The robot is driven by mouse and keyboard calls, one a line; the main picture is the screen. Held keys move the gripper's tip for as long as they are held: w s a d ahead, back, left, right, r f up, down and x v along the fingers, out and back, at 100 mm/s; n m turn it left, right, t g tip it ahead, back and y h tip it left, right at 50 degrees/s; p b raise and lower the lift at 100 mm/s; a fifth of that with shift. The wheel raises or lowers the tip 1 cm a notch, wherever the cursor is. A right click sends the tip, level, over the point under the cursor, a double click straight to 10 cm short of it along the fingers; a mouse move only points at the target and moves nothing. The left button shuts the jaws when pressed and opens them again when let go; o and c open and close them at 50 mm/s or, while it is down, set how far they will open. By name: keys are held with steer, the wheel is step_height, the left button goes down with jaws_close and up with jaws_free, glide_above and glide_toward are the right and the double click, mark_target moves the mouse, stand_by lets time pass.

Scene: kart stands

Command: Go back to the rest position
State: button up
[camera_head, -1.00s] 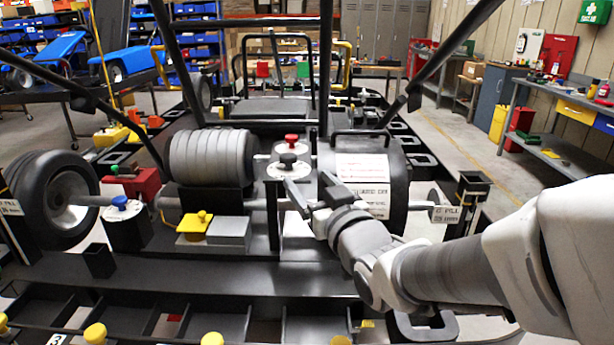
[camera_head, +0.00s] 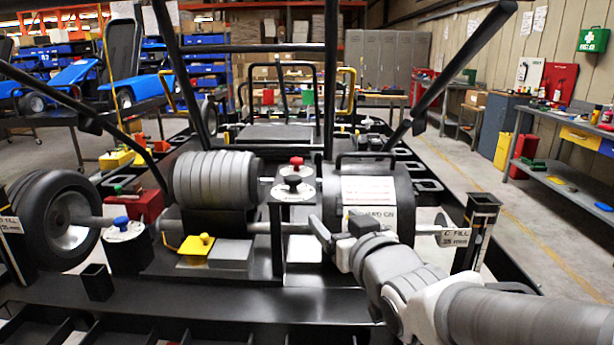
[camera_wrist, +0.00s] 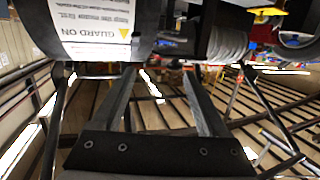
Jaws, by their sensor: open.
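My gripper (camera_head: 321,232) is in the middle of the head view, in front of the black drum-shaped housing with the "GUARD ON" label (camera_head: 369,192). Its fingers point up and to the left, away from my arm. In the wrist view the two fingers (camera_wrist: 160,100) stand apart with nothing between them. The gripper is open and empty. The housing's label also shows at the top left of the wrist view (camera_wrist: 95,25).
A small black square post (camera_head: 482,215) stands at right. A wheel (camera_head: 55,220) is at far left. Floor is clear at right, before the shelf bench (camera_head: 560,170).

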steer(key=s+d+f+m+g+h, duration=0.1)
steer(key=s+d+f+g, duration=0.2)
steer(key=s, duration=0.3)
steer(key=s+d+f+m+g+h, duration=0.1)
steer(key=s+d+f+g+h, duration=0.15)
steer(key=s, duration=0.45)
steer(key=s+d+f+m+g+h, duration=0.1)
steer(key=s+d+f+g, duration=0.1)
steer(key=s+d+g, duration=0.3)
step_height(320, 180, up, 17)
steer(key=s+a+p, duration=0.1)
steer(key=p, duration=1.6)
steer(key=shift+s+a+f, duration=0.2)
steer(key=shift+a, duration=0.1)
steer(key=shift+t, duration=0.25)
